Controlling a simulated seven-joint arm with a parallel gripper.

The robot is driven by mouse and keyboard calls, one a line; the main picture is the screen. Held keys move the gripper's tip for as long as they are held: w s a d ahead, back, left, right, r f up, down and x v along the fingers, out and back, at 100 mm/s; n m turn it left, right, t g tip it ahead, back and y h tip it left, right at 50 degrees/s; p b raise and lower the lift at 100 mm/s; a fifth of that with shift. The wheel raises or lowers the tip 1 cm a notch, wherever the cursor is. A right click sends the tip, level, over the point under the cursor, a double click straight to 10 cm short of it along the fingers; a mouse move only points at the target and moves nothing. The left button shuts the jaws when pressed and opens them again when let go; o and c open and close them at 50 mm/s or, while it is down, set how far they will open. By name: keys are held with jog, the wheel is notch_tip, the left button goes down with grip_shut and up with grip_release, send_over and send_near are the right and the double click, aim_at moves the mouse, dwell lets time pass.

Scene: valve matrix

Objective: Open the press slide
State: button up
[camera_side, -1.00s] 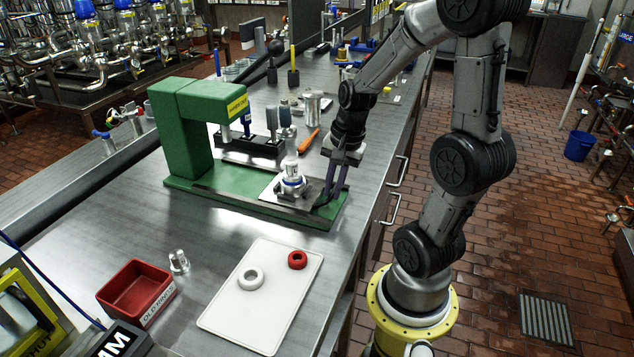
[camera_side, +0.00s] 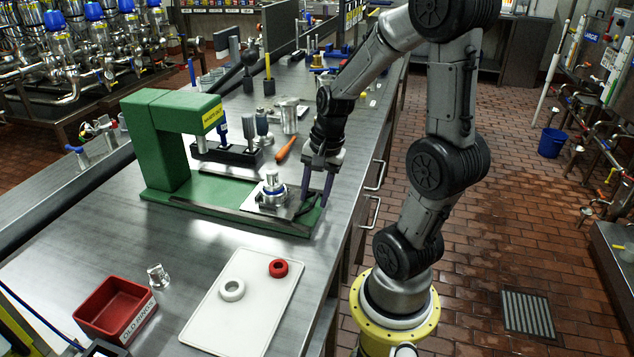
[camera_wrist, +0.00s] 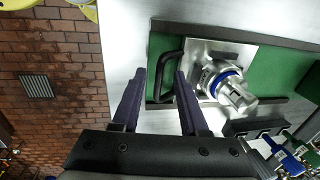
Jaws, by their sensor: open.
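The green press (camera_side: 160,150) stands on its long base on the steel bench. Its slide, a metal plate (camera_side: 248,204) with a black handle, sits at the right end of the base, out to the right of the press head (camera_side: 203,143). A metal valve part (camera_side: 271,186) with a blue ring stands upright on the plate, and also shows in the wrist view (camera_wrist: 232,90). My gripper (camera_side: 315,198) is open at the handle. In the wrist view, the handle (camera_wrist: 161,78) appears between my spread fingers (camera_wrist: 157,75); contact cannot be told.
A white board (camera_side: 240,305) with a white ring (camera_side: 231,290) and a red ring (camera_side: 279,268) lies in front. A red bin (camera_side: 115,308) and a small clear part (camera_side: 158,276) are to its left. A black rack (camera_side: 228,154) and an orange-handled tool (camera_side: 285,148) are behind the press.

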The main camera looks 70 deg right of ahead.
notch_tip(320, 180, up, 14)
jog(key=s, duration=0.2)
jog(key=shift+s+f, duration=0.2)
jog(key=shift+s, duration=0.05)
dwell(0.4)
jog(key=s+a+f+n+t, duration=0.2)
jog(key=a+n+t, duration=0.1)
jog(key=a+n, duration=1.1)
jog(key=n, duration=0.3)
jog(key=shift+a+f+n+t, duration=0.2)
jog(key=shift+a+n+t, duration=0.1)
jog(key=shift+a+n, duration=0.1)
